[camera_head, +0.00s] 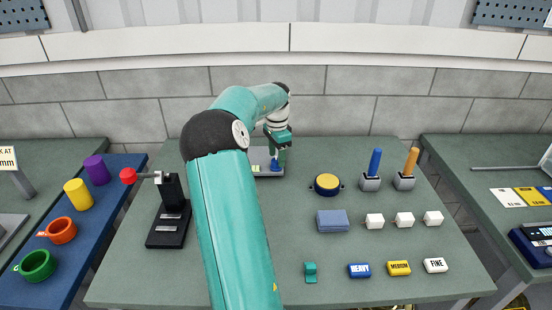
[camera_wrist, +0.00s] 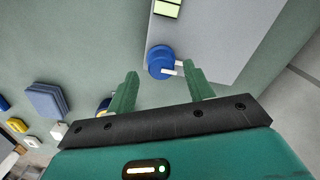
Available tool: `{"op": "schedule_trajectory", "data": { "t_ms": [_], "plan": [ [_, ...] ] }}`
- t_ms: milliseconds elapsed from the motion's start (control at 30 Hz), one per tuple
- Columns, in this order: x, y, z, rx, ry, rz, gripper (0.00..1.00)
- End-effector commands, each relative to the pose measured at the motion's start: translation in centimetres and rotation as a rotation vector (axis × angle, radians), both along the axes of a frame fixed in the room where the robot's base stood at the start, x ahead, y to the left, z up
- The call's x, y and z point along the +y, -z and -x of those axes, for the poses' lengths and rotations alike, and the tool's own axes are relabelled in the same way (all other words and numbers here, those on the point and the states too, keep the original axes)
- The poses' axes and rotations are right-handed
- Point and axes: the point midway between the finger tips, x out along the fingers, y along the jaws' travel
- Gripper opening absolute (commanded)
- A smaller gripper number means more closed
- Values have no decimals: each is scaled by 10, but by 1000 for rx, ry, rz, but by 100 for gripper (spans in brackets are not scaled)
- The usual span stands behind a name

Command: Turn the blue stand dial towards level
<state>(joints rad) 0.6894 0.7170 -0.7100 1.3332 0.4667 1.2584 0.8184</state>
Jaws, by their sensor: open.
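The blue dial (camera_head: 276,166) sits on a light grey stand (camera_head: 259,156) at the back of the table, partly hidden by my gripper (camera_head: 279,152). In the wrist view the blue dial (camera_wrist: 158,61) is round, with short white bars at its right side, on the grey plate of the stand (camera_wrist: 222,30). A pale yellow-green window (camera_wrist: 167,8) shows on the plate near it. My gripper (camera_wrist: 161,84) is open and empty. Its two green fingers are spread, and the dial shows just beyond the gap between their tips. I cannot tell whether either finger touches it.
A black stand with a red knob (camera_head: 128,176) is left of my arm. Right are a yellow round button (camera_head: 327,183), a blue block (camera_head: 332,221), white cubes, labelled blocks and two upright handles (camera_head: 374,163). Cups stand on a blue side table (camera_head: 82,240).

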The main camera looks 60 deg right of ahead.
Motion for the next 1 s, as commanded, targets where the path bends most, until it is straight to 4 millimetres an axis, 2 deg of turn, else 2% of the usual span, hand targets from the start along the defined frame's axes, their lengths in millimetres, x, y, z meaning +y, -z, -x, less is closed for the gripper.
{"op": "schedule_trajectory", "data": {
  "t_ms": [33, 133, 433, 467, 600, 700, 1000],
  "plan": [
    [0, 8, -1, 2, -1, -3, 52],
    [0, 15, -2, 0, -2, -1, 52],
    [0, 18, -3, 0, -2, 0, 52],
    [0, 18, -3, 0, -2, 0, 50],
    [0, 18, -3, 0, -2, 0, 23],
    [0, 18, -3, 0, -2, 0, 7],
    [0, 18, -3, -1, -31, -1, 7]
  ]
}}
